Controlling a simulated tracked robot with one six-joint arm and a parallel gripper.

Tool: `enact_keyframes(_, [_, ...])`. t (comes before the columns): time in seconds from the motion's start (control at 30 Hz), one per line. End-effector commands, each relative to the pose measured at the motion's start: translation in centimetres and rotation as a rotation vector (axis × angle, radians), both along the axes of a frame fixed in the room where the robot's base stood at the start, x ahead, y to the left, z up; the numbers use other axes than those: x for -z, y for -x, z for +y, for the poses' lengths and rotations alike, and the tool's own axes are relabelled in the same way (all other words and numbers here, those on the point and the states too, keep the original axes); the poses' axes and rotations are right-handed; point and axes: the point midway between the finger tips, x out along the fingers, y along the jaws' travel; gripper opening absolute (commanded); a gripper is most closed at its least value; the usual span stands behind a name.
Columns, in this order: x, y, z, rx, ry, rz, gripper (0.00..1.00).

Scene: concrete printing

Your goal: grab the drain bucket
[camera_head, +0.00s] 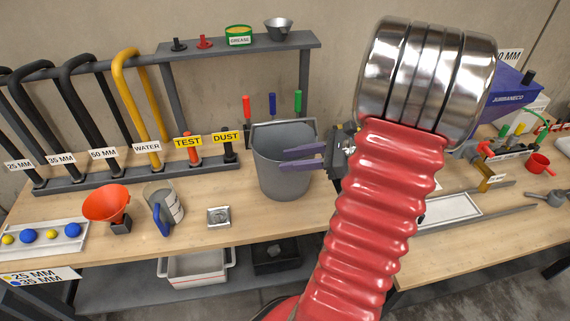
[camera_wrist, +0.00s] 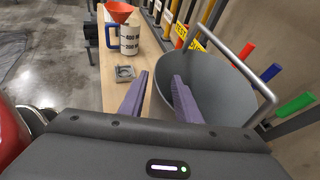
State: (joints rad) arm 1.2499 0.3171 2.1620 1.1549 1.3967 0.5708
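The drain bucket, a grey bucket (camera_head: 285,186) with a metal bail handle raised at its back, stands upright on the wooden bench. In the wrist view the bucket (camera_wrist: 228,92) fills the right of centre, with its handle (camera_wrist: 226,54) standing up. My gripper (camera_head: 284,161) has two purple fingers, apart and with nothing between them that I can make out. In the head view they reach across the bucket's right side. In the wrist view the gripper (camera_wrist: 158,75) has its right finger overlapping the bucket's near rim and its left finger over the bench. I cannot tell whether either touches.
A measuring jug (camera_head: 164,205), an orange funnel (camera_head: 107,203) and a small metal block (camera_head: 218,216) stand left of the bucket. Coloured-handled tools (camera_head: 272,104) stand behind it. A rack of hooked pipes (camera_head: 128,95) is at the back left. My red hose-like arm cover hides the bench right of centre.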

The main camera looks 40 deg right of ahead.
Motion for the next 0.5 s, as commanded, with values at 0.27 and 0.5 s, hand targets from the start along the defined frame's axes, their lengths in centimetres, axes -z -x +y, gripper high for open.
enact_keyframes(0.27, [0.2,-0.5,0.3,-0.001,0.001,0.0,0.3])
enact_keyframes(0.5, [1.4,-2.8,1.8,-0.002,0.0,0.0,0.3])
